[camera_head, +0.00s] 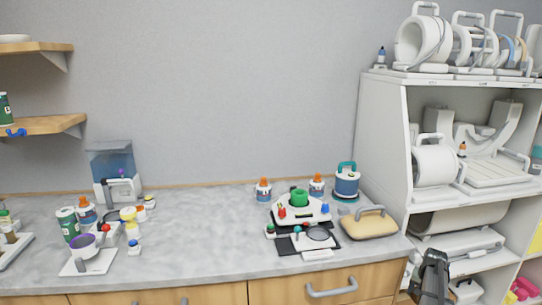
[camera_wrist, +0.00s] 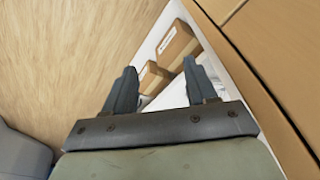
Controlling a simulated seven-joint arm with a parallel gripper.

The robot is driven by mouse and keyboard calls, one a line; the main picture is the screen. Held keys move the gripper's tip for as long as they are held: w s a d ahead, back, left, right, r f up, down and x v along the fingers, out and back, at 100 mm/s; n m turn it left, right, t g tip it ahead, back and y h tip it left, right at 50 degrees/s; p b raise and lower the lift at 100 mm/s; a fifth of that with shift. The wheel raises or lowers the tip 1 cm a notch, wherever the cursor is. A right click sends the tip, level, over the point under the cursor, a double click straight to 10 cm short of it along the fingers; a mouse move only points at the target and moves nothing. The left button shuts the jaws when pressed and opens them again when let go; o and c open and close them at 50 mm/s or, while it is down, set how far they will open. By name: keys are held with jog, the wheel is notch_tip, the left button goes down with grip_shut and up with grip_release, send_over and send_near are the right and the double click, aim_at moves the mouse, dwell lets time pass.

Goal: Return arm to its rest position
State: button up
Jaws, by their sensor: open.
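My gripper (camera_head: 434,278) shows at the bottom right of the head view, in front of the shelf unit and right of the counter's drawers. In the wrist view my gripper (camera_wrist: 162,92) has its two dark fingers spread apart with nothing held between them. Beyond the fingers are brown boxes (camera_wrist: 176,45) on a white surface, beside a wooden cabinet front (camera_wrist: 260,60). The gripper appears apart from all of these.
A white shelf unit (camera_head: 383,130) with white devices stands at the right. A drawer handle (camera_head: 331,288) juts out below the counter.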

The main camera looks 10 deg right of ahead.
jog(key=s+a+f+n+g+y, duration=0.1)
jog(key=s+a+f, duration=0.6)
jog(key=f, duration=0.3)
jog(key=s+a+f+n, duration=0.2)
jog(key=s+a+f, duration=0.4)
jog(key=a+f, duration=0.25)
jog(key=s+a+f+n+g+y, duration=0.1)
jog(key=s+a+f, duration=0.6)
jog(key=f, duration=0.4)
jog(key=s+a+f+n+g, duration=0.15)
jog(key=s+a, duration=0.25)
jog(key=a, duration=0.4)
jog(key=s+a+n+g, duration=0.15)
jog(key=s+a, duration=0.25)
jog(key=a, duration=0.5)
jog(key=s+a+r+n+g, duration=0.2)
jog(key=s+a+r+g, duration=0.1)
jog(key=s+a, duration=0.8)
jog(key=shift+s+a+r+g+h, duration=0.3)
jog(key=shift+s+a+g+h, duration=0.1)
jog(key=shift+s+g, duration=0.15)
jog(key=shift+o, duration=0.2)
